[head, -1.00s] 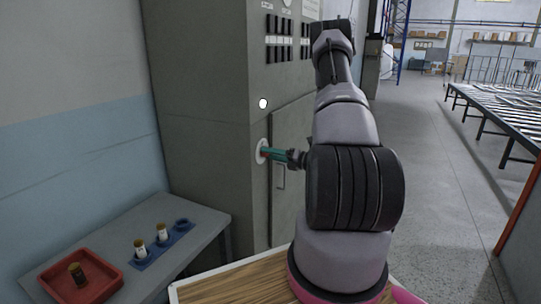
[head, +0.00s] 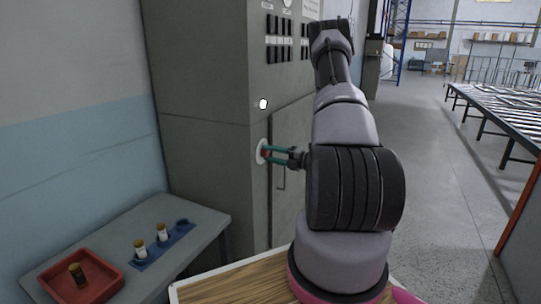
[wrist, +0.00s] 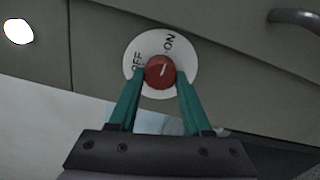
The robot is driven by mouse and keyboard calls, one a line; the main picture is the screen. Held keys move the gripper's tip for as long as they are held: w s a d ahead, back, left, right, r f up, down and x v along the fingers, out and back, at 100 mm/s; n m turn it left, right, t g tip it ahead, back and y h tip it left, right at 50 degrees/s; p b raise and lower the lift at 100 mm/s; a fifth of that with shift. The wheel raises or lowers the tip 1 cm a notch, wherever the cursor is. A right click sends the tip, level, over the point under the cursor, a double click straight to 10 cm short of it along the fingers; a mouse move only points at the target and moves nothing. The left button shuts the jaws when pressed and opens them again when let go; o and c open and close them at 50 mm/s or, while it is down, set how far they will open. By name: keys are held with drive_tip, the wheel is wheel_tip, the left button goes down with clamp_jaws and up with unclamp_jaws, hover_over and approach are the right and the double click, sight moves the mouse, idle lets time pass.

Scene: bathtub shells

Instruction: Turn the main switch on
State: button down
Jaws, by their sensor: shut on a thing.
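The main switch is a red round knob (wrist: 160,72) on a white dial plate (wrist: 184,52) marked OFF and ON, on the grey cabinet's face. In the wrist view the white line on the knob points up towards the ON mark. My gripper (wrist: 159,78) has its two green fingers shut on the knob, one on each side. In the head view my gripper (head: 269,153) reaches left to the white dial (head: 260,151), and the knob is mostly hidden between the fingers.
The grey cabinet (head: 205,150) has a door handle (head: 281,178) just below my gripper. A round white light (head: 263,104) is above the dial. A side table (head: 185,211) at lower left holds a red tray (head: 100,291) and bottles. Open floor lies to the right.

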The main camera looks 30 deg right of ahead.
drive_tip(key=shift+c, duration=1.7)
unclamp_jaws()
drive_tip(key=v, duration=1)
drive_tip(key=shift+s+d, duration=0.3)
